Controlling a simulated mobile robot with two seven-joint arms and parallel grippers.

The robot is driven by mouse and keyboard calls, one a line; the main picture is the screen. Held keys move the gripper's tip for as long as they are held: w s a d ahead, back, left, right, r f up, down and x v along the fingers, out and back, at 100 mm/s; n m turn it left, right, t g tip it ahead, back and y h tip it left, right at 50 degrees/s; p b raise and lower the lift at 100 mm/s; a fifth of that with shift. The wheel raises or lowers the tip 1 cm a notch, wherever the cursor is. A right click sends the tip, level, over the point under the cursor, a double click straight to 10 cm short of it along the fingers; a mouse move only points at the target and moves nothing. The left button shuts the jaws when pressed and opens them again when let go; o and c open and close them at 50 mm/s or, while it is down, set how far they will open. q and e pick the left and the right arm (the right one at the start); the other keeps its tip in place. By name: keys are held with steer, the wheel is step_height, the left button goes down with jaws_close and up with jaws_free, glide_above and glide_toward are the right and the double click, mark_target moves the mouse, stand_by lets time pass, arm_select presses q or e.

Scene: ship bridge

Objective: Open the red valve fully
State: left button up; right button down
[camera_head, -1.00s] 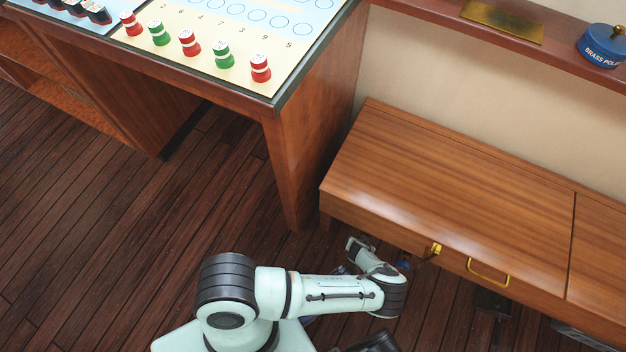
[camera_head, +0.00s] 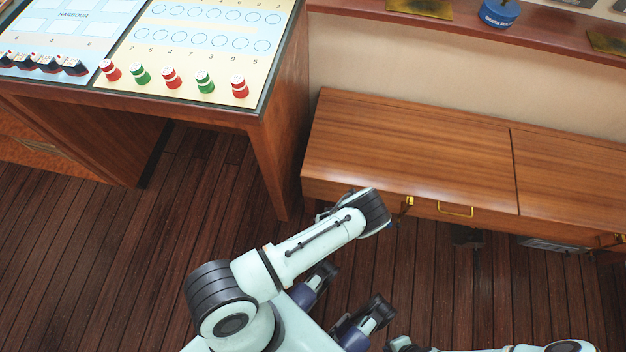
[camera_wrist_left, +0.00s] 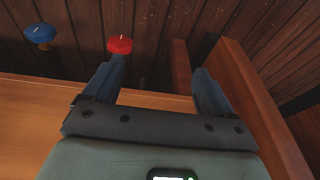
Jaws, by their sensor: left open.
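The red valve (camera_wrist_left: 120,45), a small red handwheel, shows in the left wrist view just beyond the tip of the left-hand finger. A blue valve (camera_wrist_left: 40,35) stands farther left. My left gripper (camera_wrist_left: 158,72) is open, with nothing visible between its fingers. The red valve is near the left-hand finger rather than midway between the two; whether they touch I cannot tell. In the head view my left wrist is in front of the bench's front edge, and the gripper and both valves are hidden. My right gripper is not in view.
A wooden bench (camera_head: 420,150) with a brass handle (camera_head: 455,210) stands by the wall. A chart table (camera_head: 180,60) carrying red and green pieces stands at left. A wooden panel (camera_wrist_left: 265,110) rises close to the right-hand finger. Plank floor (camera_head: 90,260) is clear at left.

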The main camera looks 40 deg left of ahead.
arm_select(q)
steer(key=s+r+g+h+p, duration=0.1)
steer(key=s+r+p, duration=0.3)
steer(key=s+r, duration=0.3)
steer(key=shift+g+p, duration=0.3)
steer(key=shift+p, duration=0.1)
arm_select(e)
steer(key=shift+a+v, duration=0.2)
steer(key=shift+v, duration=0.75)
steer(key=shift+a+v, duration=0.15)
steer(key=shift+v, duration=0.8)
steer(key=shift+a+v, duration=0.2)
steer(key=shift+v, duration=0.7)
arm_select(q)
steer(key=shift+d, duration=0.1)
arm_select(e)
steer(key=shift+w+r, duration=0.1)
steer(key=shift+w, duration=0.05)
